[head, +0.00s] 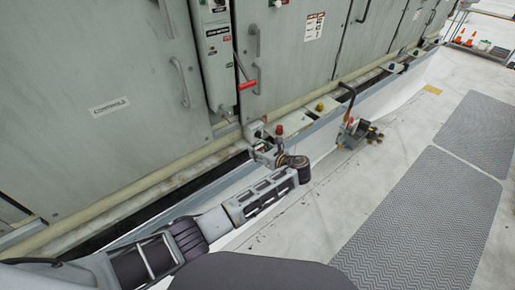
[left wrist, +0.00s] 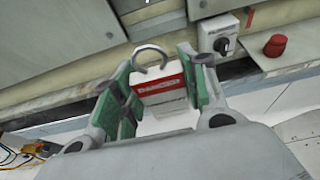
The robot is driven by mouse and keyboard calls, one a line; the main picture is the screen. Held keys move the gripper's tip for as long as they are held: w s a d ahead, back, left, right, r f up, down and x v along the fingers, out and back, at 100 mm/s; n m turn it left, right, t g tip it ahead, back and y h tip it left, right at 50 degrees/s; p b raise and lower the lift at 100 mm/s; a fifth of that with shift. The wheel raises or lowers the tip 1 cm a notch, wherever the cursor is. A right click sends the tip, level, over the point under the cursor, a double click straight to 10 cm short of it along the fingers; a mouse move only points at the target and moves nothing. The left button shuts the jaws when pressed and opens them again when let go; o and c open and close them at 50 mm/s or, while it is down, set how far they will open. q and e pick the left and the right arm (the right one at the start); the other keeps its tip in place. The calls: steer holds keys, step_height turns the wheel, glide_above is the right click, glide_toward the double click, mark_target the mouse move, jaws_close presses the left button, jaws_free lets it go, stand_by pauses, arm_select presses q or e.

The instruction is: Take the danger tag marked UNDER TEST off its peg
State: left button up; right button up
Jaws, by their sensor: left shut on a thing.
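A white tag with a red DANGER band (left wrist: 160,86) sits between the green-padded fingers of my left gripper (left wrist: 157,74) in the left wrist view. The gripper is shut on it. A curved grey metal hook or ring (left wrist: 150,50) rises above the tag's top edge; I cannot tell if it is a peg or part of the tag. The lower print is too small to read. In the head view my left gripper (head: 262,153) is low in front of the cabinet, by the ledge. The tag is not clear there. My right gripper is not in view.
A rotary switch (left wrist: 219,38) and a red button (left wrist: 275,45) are close right of the gripper in the left wrist view. A grey cabinet (head: 100,100) with handles stands behind. A cluttered orange and grey item (head: 355,132) stands right of the gripper. Grey mats (head: 420,205) cover the floor.

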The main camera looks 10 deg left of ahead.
arm_select(q)
steer(key=shift+s+d+p, duration=1.05)
steer(key=shift+s+d, duration=0.45)
stand_by(0.7)
